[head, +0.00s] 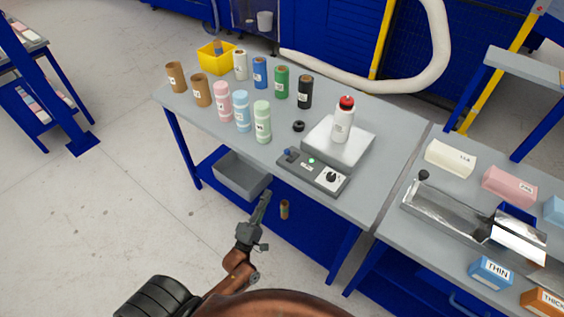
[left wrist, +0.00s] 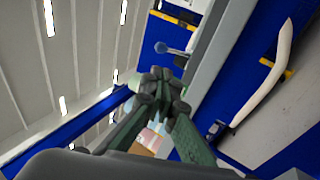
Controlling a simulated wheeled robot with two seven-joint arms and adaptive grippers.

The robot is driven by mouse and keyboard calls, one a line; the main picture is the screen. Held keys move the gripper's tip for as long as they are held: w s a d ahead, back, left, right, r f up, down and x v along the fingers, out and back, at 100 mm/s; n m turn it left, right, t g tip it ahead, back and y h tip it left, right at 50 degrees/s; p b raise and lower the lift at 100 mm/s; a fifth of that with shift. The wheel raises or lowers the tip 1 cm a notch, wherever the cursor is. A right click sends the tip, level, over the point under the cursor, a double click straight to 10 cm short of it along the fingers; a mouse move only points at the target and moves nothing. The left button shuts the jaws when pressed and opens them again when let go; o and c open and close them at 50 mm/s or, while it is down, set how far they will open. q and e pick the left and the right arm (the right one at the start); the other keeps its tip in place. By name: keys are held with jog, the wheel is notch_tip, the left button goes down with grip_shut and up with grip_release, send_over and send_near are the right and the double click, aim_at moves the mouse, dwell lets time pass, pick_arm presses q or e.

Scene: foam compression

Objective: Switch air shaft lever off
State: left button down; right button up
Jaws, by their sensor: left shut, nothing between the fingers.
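A grey control box (head: 314,171) lies at the front edge of the middle table. I cannot tell which way the lever is set. My left gripper (head: 265,193) is shut and empty, below and in front of the table edge, apart from the box. My right gripper is out of view.
A silver scale (head: 355,153) with a white, red-capped bottle (head: 342,127) stands behind the box. A grey tray (head: 243,176) is under the table. A second table with a metal trough (head: 448,212) and foam blocks is right.

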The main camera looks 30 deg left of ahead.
pick_arm(q)
jog(key=shift+w, duration=0.1)
jog(key=p+x, duration=0.1)
jog(key=x, duration=1.2)
jog(key=shift+w+r+p, duration=0.2)
jog(key=shift+w+p, duration=0.15)
jog(key=shift+p, duration=0.05)
